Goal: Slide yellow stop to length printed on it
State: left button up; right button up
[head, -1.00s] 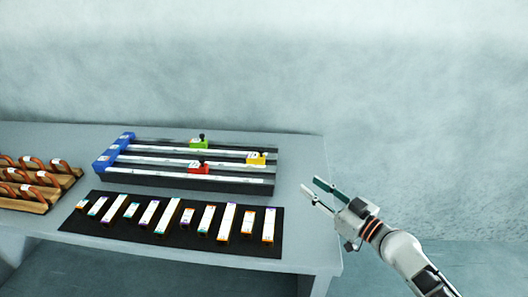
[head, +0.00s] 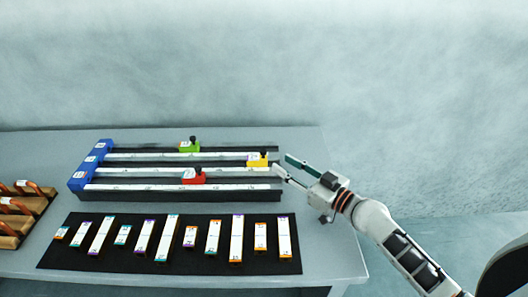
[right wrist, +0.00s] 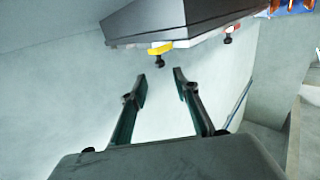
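The yellow stop (head: 257,160) with a black knob sits near the right end of its rail on the dark slide fixture (head: 140,194). The number on its label is too small to read. My right gripper (head: 281,163) is open and empty just right of the yellow stop. In the right wrist view, the yellow stop (right wrist: 160,48) and its knob lie just beyond the open fingertips (right wrist: 160,75), seemingly untouched. A red stop (head: 193,177) and a green stop (head: 188,146) sit further left on other rails. My left gripper is not in view.
Blue end blocks (head: 88,168) close the rails' left end. A black mat (head: 70,262) with several labelled bars lies in front. Wooden racks with copper-coloured loops (head: 22,218) stand at the left. The table (head: 325,240) is clear at the right.

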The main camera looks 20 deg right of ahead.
aim_at(265, 153)
jog(key=p+x, duration=0.1)
jog(key=x, duration=0.4)
jog(key=shift+w+a+r, duration=0.15)
jog(key=shift+w+a, duration=0.05)
jog(key=shift+w, duration=0.15)
jog(key=shift+w+a+p, duration=0.3)
jog(key=shift+w+a, duration=0.05)
jog(key=shift+w, duration=0.25)
grip_shut()
